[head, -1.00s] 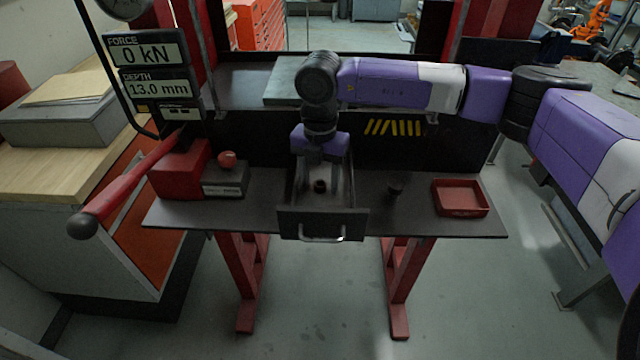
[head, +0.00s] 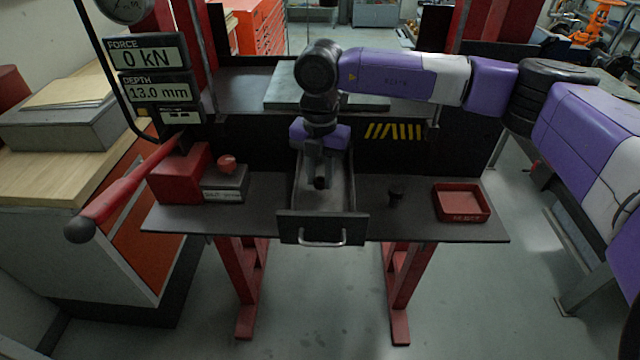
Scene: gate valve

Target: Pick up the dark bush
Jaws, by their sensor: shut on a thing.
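The dark bush (head: 320,184) is a small dark round piece inside the open drawer (head: 348,199), toward its middle. My gripper (head: 320,176) reaches down into the drawer from above and is shut on the bush. The fingers hide part of the bush. I cannot tell whether the bush still touches the drawer floor.
A small dark piece (head: 395,197) stands on the bench right of the drawer, near a red tray (head: 461,203). A red block (head: 180,174) and a grey block with a red knob (head: 226,165) stand left. The drawer walls surround my fingers.

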